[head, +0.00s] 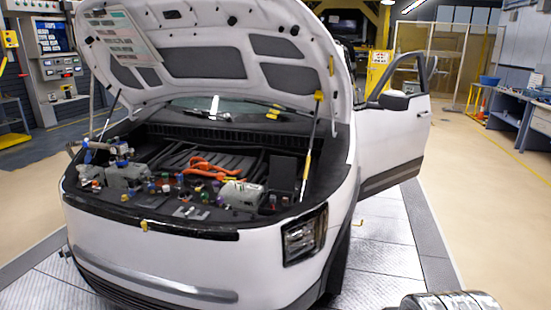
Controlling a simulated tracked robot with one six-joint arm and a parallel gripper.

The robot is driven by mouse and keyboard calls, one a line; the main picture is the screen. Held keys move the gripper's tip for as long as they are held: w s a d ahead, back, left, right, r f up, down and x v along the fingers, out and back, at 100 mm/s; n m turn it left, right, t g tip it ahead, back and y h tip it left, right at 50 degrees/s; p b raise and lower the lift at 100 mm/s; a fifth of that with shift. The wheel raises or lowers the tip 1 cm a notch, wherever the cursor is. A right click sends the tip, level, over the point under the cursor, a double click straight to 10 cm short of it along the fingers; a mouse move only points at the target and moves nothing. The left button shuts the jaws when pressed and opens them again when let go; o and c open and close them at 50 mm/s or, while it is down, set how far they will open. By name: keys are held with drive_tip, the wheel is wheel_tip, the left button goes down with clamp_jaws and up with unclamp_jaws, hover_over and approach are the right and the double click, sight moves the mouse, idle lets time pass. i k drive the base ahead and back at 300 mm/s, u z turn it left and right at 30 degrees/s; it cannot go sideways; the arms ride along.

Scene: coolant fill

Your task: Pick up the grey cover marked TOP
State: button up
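A white car (180,255) stands ahead with its hood (205,50) raised and its front bay open. I cannot make out a grey cover marked TOP; no such lettering is readable in this view. Grey parts in the bay include a pale grey box (242,194) at the front right and a grey housing (125,178) at the front left. Orange cables (205,168) lie between and behind them. Small coloured caps sit along the front of the bay. My gripper is not in view. A metallic ribbed part at the bottom right seems to be my own arm.
The car's right-hand door (395,137) stands open into the room. Struts (308,150) flank the bay. A control cabinet (50,60) is at the far left, a workbench (505,105) at the far right. The floor (490,190) right of the car is clear.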

sight(192, 214)
drive_tip(key=i, duration=1.35)
drive_tip(key=u, duration=2.5)
